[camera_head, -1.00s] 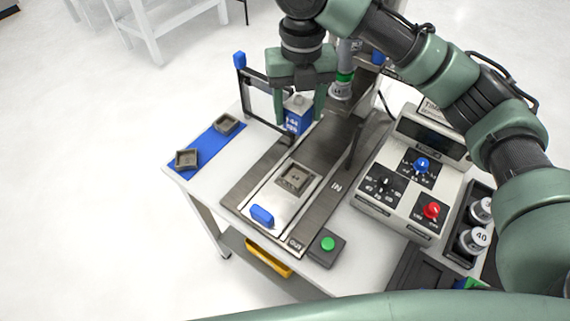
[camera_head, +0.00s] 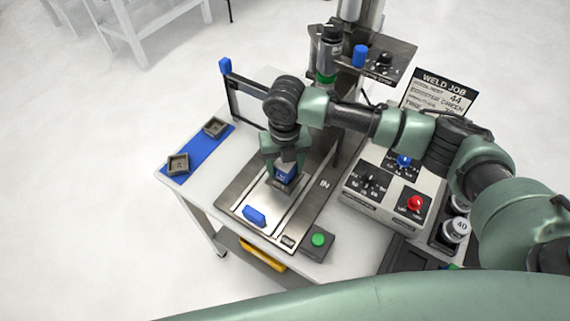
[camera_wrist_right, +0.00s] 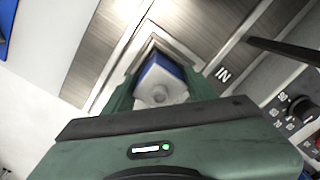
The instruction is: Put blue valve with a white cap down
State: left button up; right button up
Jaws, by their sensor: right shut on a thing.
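The blue valve with a white cap (camera_head: 286,175) is between the fingers of my right gripper (camera_head: 285,170). In the right wrist view the valve (camera_wrist_right: 161,82) shows its pale cap facing the camera, with a finger on each side. It is upright over the square grey nest (camera_wrist_right: 147,47) on the metal sliding plate (camera_head: 268,201). The valve's lower end is hidden, so I cannot tell whether it touches the nest floor. My left gripper is not in view.
The plate has a blue handle (camera_head: 254,216). A green button box (camera_head: 318,241) stands beside the rail. A control box (camera_head: 383,190) with knobs is on the right. The welder column stands behind. Two grey trays (camera_head: 178,163) sit on a blue mat (camera_head: 196,152) at left.

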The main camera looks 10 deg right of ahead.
jog(key=shift+f, duration=0.2)
jog(key=shift+f, duration=0.15)
jog(key=o, duration=1.5)
jog(key=shift+c, duration=0.2)
jog(key=shift+r, duration=0.55)
notch_tip(320, 180, up, 10)
jog(key=b, duration=0.3)
jog(key=shift+r, duration=0.65)
